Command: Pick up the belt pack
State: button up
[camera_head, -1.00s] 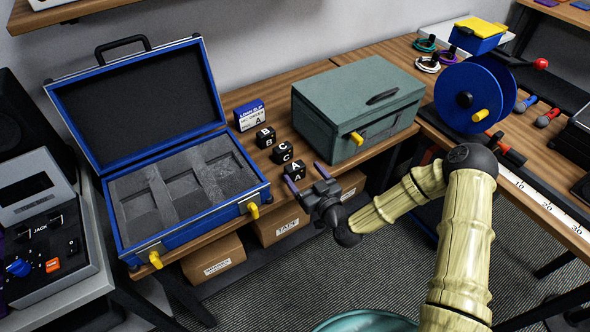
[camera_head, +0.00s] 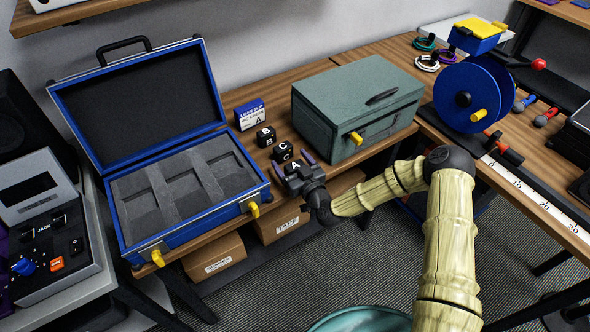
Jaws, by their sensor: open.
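Three black belt packs stand in a row on the wooden bench, between the open blue case and the green box. The far one is marked B (camera_head: 265,135), the middle one C (camera_head: 283,151), and the nearest one A (camera_head: 293,166). My gripper (camera_head: 291,163) is open, with its two purple-tipped fingers on either side of pack A. The gripper body hides the lower front of pack A. I cannot tell whether the fingers touch it.
The open blue case (camera_head: 262,187) has empty foam slots. A blue and white loan slip box (camera_head: 249,114) stands behind the packs. The green metal box (camera_head: 330,112) is close on the right. Cardboard boxes (camera_head: 217,258) sit below the bench.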

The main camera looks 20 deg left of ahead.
dwell(0.4)
jog(key=c, duration=1.1)
jog(key=shift+c, duration=0.2)
jog(key=shift+r, duration=0.1)
notch_tip(320, 180, up, 10)
dwell(0.4)
